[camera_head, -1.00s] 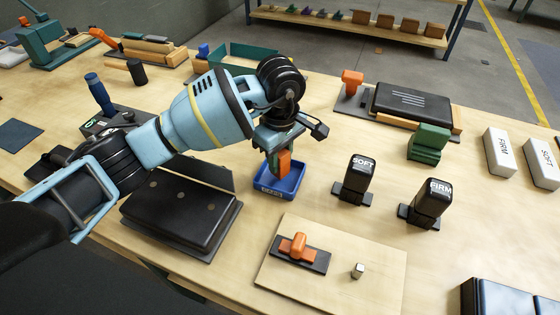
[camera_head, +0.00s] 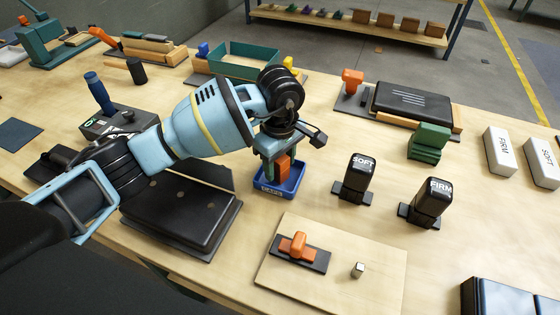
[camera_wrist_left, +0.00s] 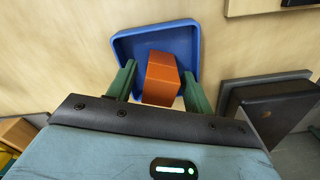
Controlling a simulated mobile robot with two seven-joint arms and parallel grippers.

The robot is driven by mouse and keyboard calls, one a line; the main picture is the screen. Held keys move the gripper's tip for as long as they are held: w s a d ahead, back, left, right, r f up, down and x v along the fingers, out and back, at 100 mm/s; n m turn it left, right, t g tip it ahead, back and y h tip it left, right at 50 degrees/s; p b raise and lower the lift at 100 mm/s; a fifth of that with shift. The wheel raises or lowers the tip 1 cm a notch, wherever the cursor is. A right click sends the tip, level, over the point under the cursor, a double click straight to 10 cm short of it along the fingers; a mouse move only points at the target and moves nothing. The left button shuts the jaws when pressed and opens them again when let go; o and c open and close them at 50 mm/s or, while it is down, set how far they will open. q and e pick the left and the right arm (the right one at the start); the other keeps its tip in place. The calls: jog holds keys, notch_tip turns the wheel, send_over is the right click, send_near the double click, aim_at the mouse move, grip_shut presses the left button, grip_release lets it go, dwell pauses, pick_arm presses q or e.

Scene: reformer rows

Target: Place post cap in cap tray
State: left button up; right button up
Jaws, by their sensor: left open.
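The post cap, an orange block (camera_head: 283,169), is at the blue cap tray (camera_head: 274,193) in the middle of the table. In the left wrist view the orange cap (camera_wrist_left: 161,80) overlaps the inside of the blue tray (camera_wrist_left: 128,45). My left gripper (camera_head: 275,174) points down over the tray. Its green fingers (camera_wrist_left: 158,88) stand on either side of the cap, open, with gaps visible beside it. The cap's underside is hidden, so its contact with the tray floor cannot be seen. My right gripper is out of view.
Black SOFT (camera_head: 360,176) and FIRM (camera_head: 430,200) blocks stand right of the tray. A wooden board (camera_head: 335,275) with an orange-handled piece (camera_head: 299,247) lies in front. A dark pad (camera_head: 180,215) lies to the left, under my arm. A green open box (camera_head: 245,62) stands behind.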

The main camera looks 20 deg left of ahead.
pick_arm(q)
notch_tip(320, 180, up, 12)
jog(key=shift+r, duration=0.2)
dwell(0.4)
